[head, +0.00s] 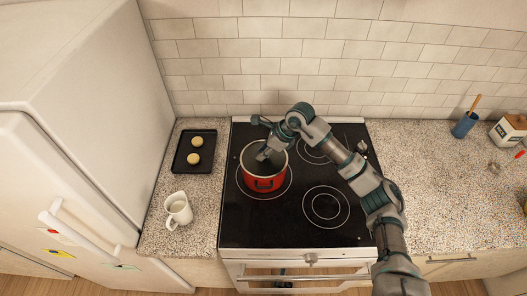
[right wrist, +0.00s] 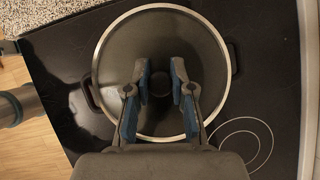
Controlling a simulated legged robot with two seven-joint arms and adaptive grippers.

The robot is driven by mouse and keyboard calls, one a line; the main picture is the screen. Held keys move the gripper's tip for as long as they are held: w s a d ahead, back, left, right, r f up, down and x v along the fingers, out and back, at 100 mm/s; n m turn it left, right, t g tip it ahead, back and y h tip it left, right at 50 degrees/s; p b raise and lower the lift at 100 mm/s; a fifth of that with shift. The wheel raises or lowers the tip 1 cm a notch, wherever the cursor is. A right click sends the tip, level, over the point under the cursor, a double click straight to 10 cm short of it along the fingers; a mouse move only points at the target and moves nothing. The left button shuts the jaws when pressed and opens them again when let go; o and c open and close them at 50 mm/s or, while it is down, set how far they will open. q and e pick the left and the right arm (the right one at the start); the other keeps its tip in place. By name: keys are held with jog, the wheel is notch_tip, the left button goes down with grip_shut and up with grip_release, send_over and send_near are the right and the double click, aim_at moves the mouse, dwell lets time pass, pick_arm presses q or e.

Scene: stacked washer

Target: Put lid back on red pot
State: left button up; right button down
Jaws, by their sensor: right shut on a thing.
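The red pot (head: 264,184) stands on the left side of the black cooktop, on a rear burner ring. The round glass lid (right wrist: 160,30) has a metal rim and covers the pot's opening in the right wrist view. Dark pot handles (right wrist: 233,57) stick out on both sides beyond the rim. My right gripper (right wrist: 161,85) is over the lid's middle, shut on its dark knob (right wrist: 160,82). I cannot tell whether the lid is fully seated or slightly above the rim. My left gripper is not in view.
A dark tray (head: 181,163) with two round pale items and a white pitcher (head: 179,208) stand on the left counter. A blue holder (head: 465,125) and a canister (head: 507,130) are on the right counter. The front of the cooktop (head: 265,224) is clear. A tiled wall (head: 290,48) rises behind.

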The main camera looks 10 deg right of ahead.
dwell(0.4)
jog(key=shift+c, duration=2.2)
grip_release()
jog(key=shift+r+p, duration=2)
jog(key=shift+r, duration=1.5)
grip_shut()
